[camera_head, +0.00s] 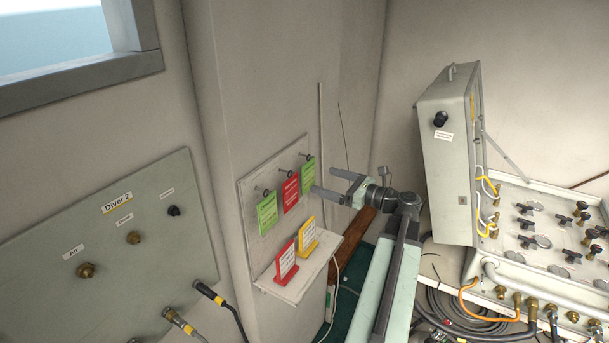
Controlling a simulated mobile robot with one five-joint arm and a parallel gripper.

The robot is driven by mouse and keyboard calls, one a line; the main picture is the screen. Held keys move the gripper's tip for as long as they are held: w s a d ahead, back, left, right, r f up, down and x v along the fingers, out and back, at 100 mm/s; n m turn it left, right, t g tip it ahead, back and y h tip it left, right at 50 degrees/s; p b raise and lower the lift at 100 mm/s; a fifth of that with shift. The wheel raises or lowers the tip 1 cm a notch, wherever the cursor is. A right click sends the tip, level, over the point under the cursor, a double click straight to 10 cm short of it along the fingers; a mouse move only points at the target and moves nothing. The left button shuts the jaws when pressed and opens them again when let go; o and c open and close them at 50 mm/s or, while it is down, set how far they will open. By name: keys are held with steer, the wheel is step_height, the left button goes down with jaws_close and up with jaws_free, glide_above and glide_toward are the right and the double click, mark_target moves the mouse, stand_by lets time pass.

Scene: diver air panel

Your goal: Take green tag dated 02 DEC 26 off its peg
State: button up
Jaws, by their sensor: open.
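A small board on the wall carries a row of pegs with tags. One green tag (267,214) hangs at the left, a red tag (291,193) in the middle, and another green tag (308,177) at the right. The print is too small to read, so I cannot tell which green tag is dated 02 DEC 26. My gripper (322,180) is open and empty, with its two fingers pointing left toward the right green tag. The fingertips are close to that tag in the picture; I cannot tell whether they touch it.
A shelf (294,287) below the tags holds a red card (286,263) and a yellow card (307,237) standing up. The Diver 2 panel (110,240) is at left. An open valve case (448,150) and hoses are at right.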

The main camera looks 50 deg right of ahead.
mark_target(309, 172)
steer(key=x, duration=0.7)
steer(key=shift+r, duration=0.15)
steer(key=c, duration=1.4)
steer(key=shift+r+p, duration=0.45)
steer(key=shift+p, duration=0.2)
steer(key=v, duration=1.8)
steer(key=shift+d+f, duration=0.1)
steer(key=shift+f, duration=0.05)
